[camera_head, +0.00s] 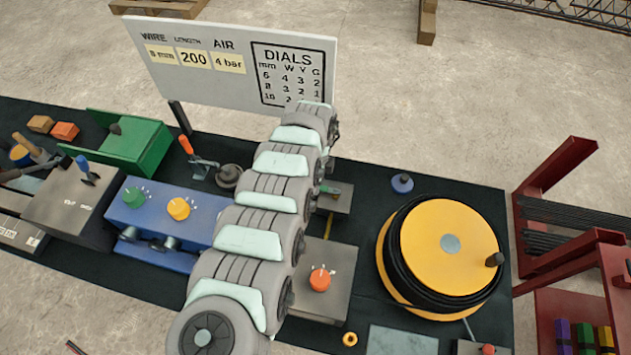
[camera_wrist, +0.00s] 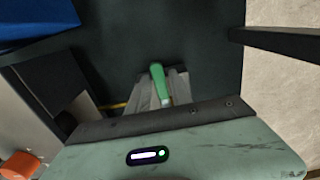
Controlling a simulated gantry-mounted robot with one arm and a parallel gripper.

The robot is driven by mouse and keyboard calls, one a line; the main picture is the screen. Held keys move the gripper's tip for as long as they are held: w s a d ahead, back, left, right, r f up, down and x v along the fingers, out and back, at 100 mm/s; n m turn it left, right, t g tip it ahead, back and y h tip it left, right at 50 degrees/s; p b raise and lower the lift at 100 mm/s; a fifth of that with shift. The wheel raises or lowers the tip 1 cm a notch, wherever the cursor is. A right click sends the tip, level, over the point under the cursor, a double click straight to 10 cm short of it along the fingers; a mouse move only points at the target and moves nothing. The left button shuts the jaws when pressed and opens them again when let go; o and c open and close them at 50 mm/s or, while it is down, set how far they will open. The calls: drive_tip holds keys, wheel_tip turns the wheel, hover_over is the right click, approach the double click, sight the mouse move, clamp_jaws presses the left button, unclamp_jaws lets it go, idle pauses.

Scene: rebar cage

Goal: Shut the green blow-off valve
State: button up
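The green blow-off valve's lever (camera_head: 329,190) shows just right of my arm, over a small grey block, in the head view. In the wrist view the green lever (camera_wrist: 158,80) stands near the middle, pointing up the picture, with grey shapes close on both sides. My gripper (camera_wrist: 168,100) reaches toward the lever from the bottom of the wrist view. Its housing hides most of the fingers, and I cannot tell whether they touch the lever. In the head view my arm hides the gripper.
An orange dial (camera_head: 320,279) sits on a grey box below the valve. A yellow reel (camera_head: 449,245) stands to the right. A blue box (camera_head: 160,225) with green and yellow dials is to the left. The sign board (camera_head: 215,88) rises behind the bench.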

drive_tip(key=shift+o, duration=1.1)
drive_tip(key=shift+r, duration=0.1)
wheel_tip(320, 180, up, 11)
drive_tip(key=shift+f, duration=0.2)
